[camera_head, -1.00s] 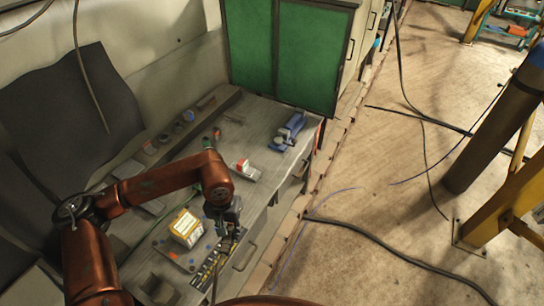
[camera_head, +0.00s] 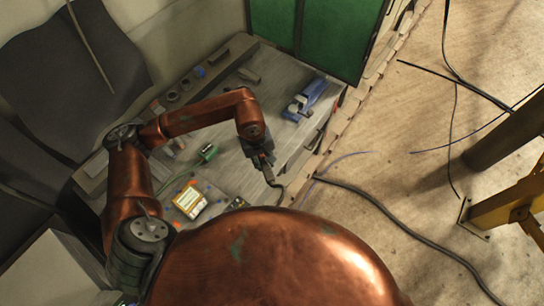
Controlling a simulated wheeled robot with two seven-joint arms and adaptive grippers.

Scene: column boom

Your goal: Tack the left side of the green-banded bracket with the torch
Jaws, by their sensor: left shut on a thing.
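My left gripper (camera_head: 264,161) is above the right part of the grey bench (camera_head: 262,88), pointing down. It is shut on a dark, slender thing (camera_head: 270,178), with a thin dark line running down right from it. This thing looks like the torch, but it is small and partly hidden by the gripper. I cannot make out a green-banded bracket; my left forearm and gripper cover part of the bench. A green tool (camera_head: 208,152) with a green cord lies on the bench left of the gripper. My right gripper is not in view.
A blue vise-like device (camera_head: 308,97) stands at the bench's right end. A yellow and white box (camera_head: 190,201) sits near the front. Green cabinet doors (camera_head: 340,32) stand behind. A black cable (camera_head: 380,208) crosses the floor at right, near a yellow frame (camera_head: 508,203).

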